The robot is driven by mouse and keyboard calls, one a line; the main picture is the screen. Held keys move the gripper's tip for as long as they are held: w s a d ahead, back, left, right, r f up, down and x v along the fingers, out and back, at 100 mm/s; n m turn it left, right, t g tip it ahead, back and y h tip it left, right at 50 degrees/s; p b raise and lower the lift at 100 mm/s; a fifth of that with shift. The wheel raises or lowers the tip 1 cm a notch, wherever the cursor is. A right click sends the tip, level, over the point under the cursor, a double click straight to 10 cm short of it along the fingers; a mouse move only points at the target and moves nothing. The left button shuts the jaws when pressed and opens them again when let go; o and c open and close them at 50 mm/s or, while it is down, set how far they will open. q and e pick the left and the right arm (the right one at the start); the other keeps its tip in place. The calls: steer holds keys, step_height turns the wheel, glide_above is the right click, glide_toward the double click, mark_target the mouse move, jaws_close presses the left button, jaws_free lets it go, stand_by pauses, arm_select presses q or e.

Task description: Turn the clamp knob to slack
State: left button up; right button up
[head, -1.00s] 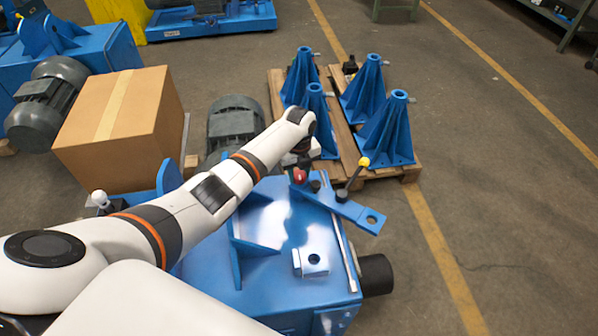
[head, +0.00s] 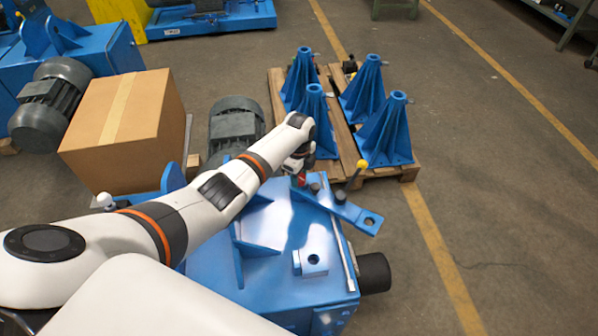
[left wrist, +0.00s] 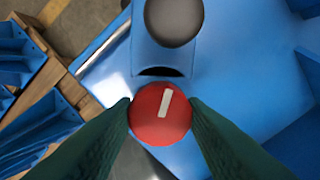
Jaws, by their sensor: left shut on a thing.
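The red clamp knob (left wrist: 160,114) with a white pointer mark shows in the left wrist view, on the blue machine. The white mark is tilted a little to the right of the picture's vertical. My left gripper (left wrist: 160,116) has a dark finger on each side of the knob and is shut on it. In the head view my left gripper (head: 299,172) is over the far end of the blue machine (head: 290,275), and a little of the red knob (head: 302,181) shows below it. My right gripper is not in view.
A yellow-tipped lever (head: 354,178) and a blue arm plate (head: 350,212) are right of the gripper. A pallet (head: 409,173) with several blue stands (head: 385,135) lies beyond. A cardboard box (head: 120,140) stands left. The floor at right is clear.

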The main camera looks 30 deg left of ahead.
arm_select(q)
steer(key=n+p, duration=0.1)
steer(key=n, duration=0.5)
steer(key=shift+r+n+p, duration=0.15)
steer(key=shift+n+p, duration=0.15)
steer(key=shift+p, duration=0.1)
steer(key=n, duration=0.3)
steer(key=shift+n+p, duration=0.3)
steer(key=shift+p, duration=0.05)
steer(key=n, duration=0.3)
steer(key=shift+n+p, duration=0.3)
steer(key=shift+p, duration=0.05)
steer(key=n, duration=0.6)
steer(key=shift+p, duration=0.35)
steer(key=n, duration=0.6)
steer(key=shift+n, duration=0.4)
steer(key=o, duration=1)
steer(key=shift+c, duration=0.2)
